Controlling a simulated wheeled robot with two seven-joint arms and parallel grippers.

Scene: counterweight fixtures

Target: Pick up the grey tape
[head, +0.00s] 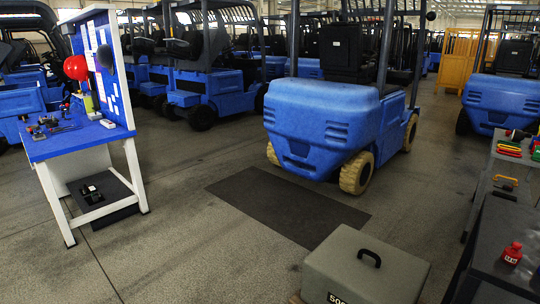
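I cannot make out a grey tape for certain. A dark grey round thing (104,56) hangs on the blue pegboard of the workbench at the left; I cannot tell if it is a roll of tape. Several small dark and coloured items lie on the blue bench top (60,150), too small to tell apart. Neither of my grippers is in view.
A grey block (395,262) with a black handle stands at the bottom, in front of a dark floor mat (265,200). A blue forklift (320,120) stands behind it. Dark tables at the right hold a red weight (512,253) and tools. The left-centre floor is clear.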

